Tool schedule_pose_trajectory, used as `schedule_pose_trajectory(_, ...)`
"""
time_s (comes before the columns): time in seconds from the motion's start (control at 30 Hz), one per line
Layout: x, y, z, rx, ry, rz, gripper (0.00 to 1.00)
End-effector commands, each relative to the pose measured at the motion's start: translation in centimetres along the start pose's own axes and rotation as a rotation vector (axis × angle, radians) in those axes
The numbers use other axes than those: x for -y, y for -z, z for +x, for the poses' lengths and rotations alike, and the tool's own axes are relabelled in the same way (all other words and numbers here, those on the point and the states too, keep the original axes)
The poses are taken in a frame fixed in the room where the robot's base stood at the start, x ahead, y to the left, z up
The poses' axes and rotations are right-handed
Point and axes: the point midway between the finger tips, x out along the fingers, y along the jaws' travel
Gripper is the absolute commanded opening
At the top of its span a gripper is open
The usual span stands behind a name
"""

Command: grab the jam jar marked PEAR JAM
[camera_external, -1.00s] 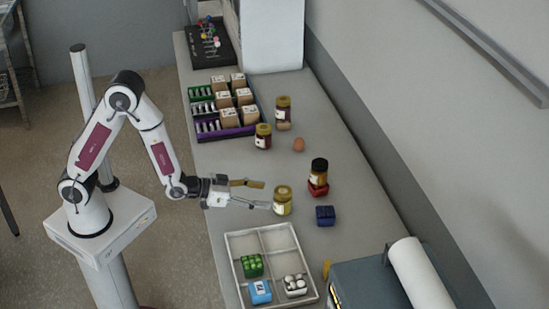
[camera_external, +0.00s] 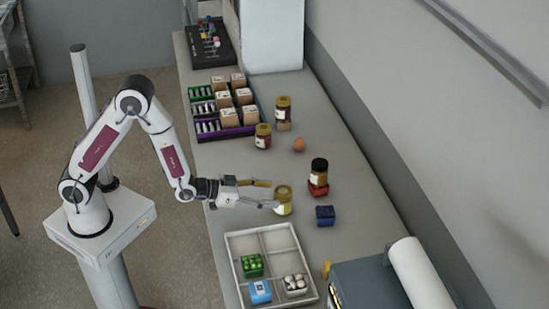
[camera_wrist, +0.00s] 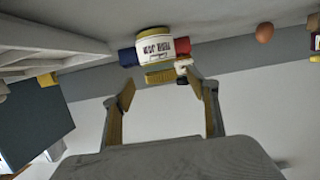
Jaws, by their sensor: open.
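A jam jar with a yellow lid (camera_external: 283,191) stands upright on the table in the external view. In the wrist view it appears upside down, and its white label (camera_wrist: 160,47) seems to read PEAR JAM. My gripper (camera_external: 270,194) is open and level, just left of this jar, with its fingertips at the jar's near side. In the wrist view the open fingers (camera_wrist: 167,92) point toward the jar with nothing held between them. Whether a finger touches the jar cannot be told.
A dark-lidded jar on a red block (camera_external: 318,190) and a blue block (camera_external: 325,216) stand just beyond. A divided white tray (camera_external: 232,257) lies in front. Two more jars (camera_external: 263,137) (camera_external: 283,112), an egg (camera_external: 299,145) and boxes in a purple crate (camera_external: 226,135) are farther back.

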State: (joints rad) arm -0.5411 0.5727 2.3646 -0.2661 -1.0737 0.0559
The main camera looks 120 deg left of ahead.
Motion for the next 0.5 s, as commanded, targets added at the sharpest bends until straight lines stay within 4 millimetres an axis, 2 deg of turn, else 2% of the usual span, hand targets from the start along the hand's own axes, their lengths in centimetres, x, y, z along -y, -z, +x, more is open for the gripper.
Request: schedule_pose_trajectory(0.5,0.02,0.05,0.56,0.001,0.000,0.000,0.59)
